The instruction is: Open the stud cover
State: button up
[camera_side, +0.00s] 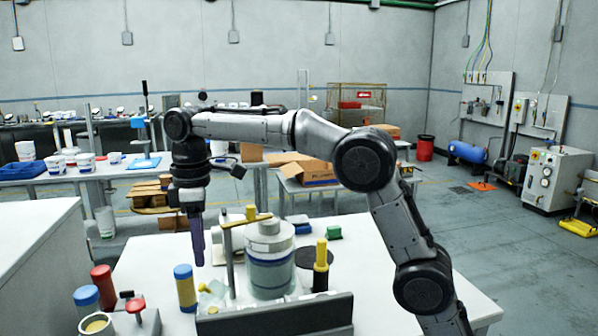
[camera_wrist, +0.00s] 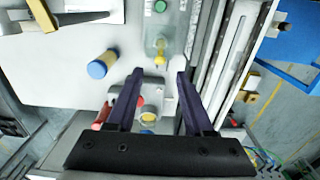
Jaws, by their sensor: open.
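What looks like the stud cover (camera_wrist: 157,42) is a small clear, pale piece with a yellow tab; I cannot be sure which part is the cover. In the wrist view it lies just beyond my fingertips, roughly in line with the gap. In the side view a pale clear piece with a yellow tab (camera_side: 204,287) sits low beside the blue-and-yellow cylinder. My gripper (camera_side: 197,262) points down above the bench, its dark purple fingers apart. In the wrist view my gripper (camera_wrist: 159,74) is open with nothing gripped. Whether the cover is shut is unclear.
The blue-and-yellow cylinder (camera_side: 185,288) stands close to the left. A large pale jar (camera_side: 269,265) and a post with a yellow bar (camera_side: 228,255) stand to the right. A grey box with red and yellow knobs (camera_wrist: 148,108) lies between my fingers in the wrist view.

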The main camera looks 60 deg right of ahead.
jog(key=s+d+r+t, duration=0.1)
jog(key=s+d+r, duration=0.1)
jog(key=s+r, duration=0.4)
jog(key=s+d+r+t, duration=0.1)
jog(key=s+d+r, duration=0.15)
jog(key=r, duration=0.55)
jog(key=s+d+r+m+t, duration=0.1)
jog(key=s, duration=0.8)
jog(key=shift+s+d+m, duration=0.15)
jog(key=shift+d+m, duration=0.1)
jog(key=shift+m, duration=0.15)
